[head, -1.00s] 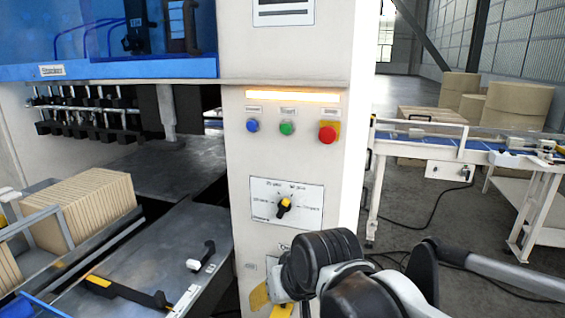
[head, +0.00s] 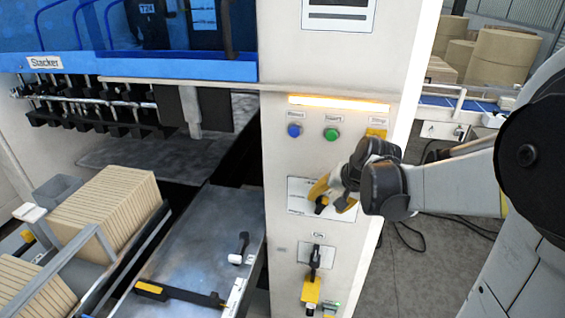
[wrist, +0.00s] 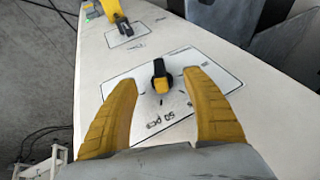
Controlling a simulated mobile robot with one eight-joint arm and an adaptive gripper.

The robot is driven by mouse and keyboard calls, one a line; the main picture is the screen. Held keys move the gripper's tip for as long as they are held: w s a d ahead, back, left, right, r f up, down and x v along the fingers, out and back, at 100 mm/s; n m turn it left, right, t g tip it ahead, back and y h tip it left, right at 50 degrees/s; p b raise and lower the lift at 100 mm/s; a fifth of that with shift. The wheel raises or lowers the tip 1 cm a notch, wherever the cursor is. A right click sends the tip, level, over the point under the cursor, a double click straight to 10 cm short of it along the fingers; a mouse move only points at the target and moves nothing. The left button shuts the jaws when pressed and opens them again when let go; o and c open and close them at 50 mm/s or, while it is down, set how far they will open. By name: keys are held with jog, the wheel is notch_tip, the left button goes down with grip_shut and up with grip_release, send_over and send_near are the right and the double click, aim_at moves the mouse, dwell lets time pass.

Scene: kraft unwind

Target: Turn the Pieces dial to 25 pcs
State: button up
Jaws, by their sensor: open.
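The Pieces dial is a small black knob with a yellow mark on a white label plate on the machine's front panel. In the wrist view the dial (wrist: 160,77) lies between my two yellow fingers, its yellow mark toward the side with the "50 pcs" print; the exact setting is unclear. My gripper (wrist: 161,77) is open around the knob, with a visible gap on both sides. In the head view my gripper (head: 328,192) is at the plate and partly covers it; the dial (head: 320,205) shows just below the fingers.
Below the dial is a black-handled switch (head: 314,258) with a yellow latch (head: 311,290) under it. Blue (head: 293,131) and green (head: 331,134) buttons sit above; the red one is hidden behind my gripper. A steel table (head: 200,240) and stacked cartons (head: 105,215) stand left.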

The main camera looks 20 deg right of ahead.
aim_at(321, 206)
jog(key=x, duration=0.5)
jog(key=shift+a, duration=0.1)
jog(key=shift+s, duration=0.1)
grip_shut()
jog(key=shift+r+g+h, duration=0.1)
jog(key=shift+g+h, duration=0.4)
jog(key=shift+h, duration=0.1)
jog(key=shift+n+g+h, duration=0.4)
jog(key=shift+g+h, duration=0.2)
jog(key=shift+h, duration=0.2)
jog(key=shift+d+h, duration=0.2)
jog(key=shift+h, duration=0.2)
